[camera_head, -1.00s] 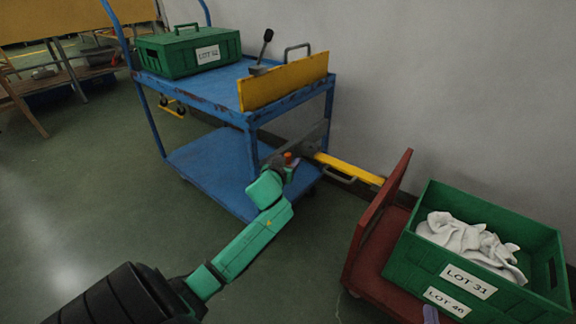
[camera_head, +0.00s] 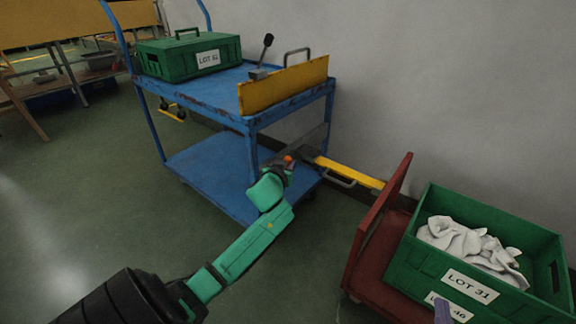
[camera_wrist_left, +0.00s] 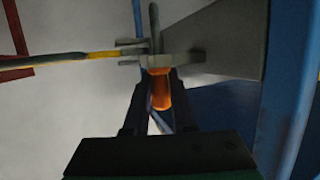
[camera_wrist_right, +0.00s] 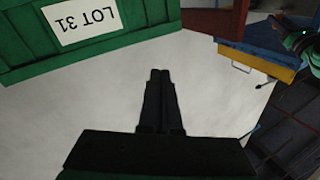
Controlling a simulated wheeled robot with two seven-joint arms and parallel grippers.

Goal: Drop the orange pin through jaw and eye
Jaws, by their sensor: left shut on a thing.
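My left gripper (camera_wrist_left: 160,100) is shut on the orange pin (camera_wrist_left: 160,88), at the grey jaw (camera_wrist_left: 185,62) below the blue cart's top. In the left wrist view the orange part lies between the fingers, its end against the jaw. A grey rod (camera_wrist_left: 154,20) shows beyond the jaw, in line with the pin; I cannot tell if it is the pin's shank. The yellow bar (camera_head: 350,170) with its grey end runs to the jaw; its eye is hidden. The pin (camera_head: 288,159) shows small in the head view. My right gripper (camera_wrist_right: 160,73) is shut and empty.
The blue cart (camera_head: 215,165) carries a green lidded box (camera_head: 180,62) and a yellow plate (camera_head: 285,86). A red trolley (camera_head: 365,245) bears a green crate (camera_head: 415,250) with white cloth (camera_head: 465,240). The wall stands close behind. Floor to the left is open.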

